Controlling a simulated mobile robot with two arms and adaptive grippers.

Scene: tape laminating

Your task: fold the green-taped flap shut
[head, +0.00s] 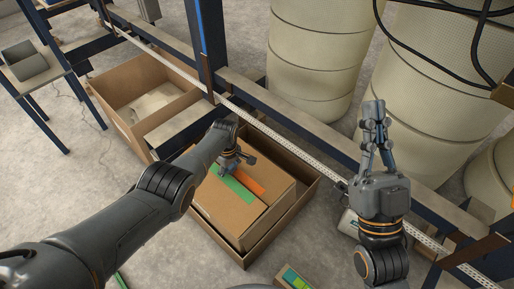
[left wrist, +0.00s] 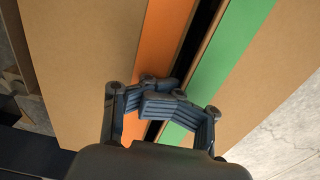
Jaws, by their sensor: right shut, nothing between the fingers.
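The cardboard box (head: 240,215) sits in a larger open carton at the centre of the head view. Its green-taped flap (head: 230,187) lies beside the orange-taped flap (head: 247,180). In the left wrist view a dark gap separates the orange tape (left wrist: 155,50) from the green tape (left wrist: 222,70); it is wider at the top. My left gripper (head: 230,162) is over the box top; its fingertips (left wrist: 160,90) come together at the gap. I cannot tell whether they touch a flap. My right gripper (head: 373,118) is shut and empty, off to the right, fingers pointing up the picture.
The outer carton's wall (head: 301,199) surrounds the box. A blue frame with a pale rail (head: 285,147) runs diagonally behind it. Another open carton (head: 113,110) stands at upper left, and large beige drums (head: 312,55) stand behind.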

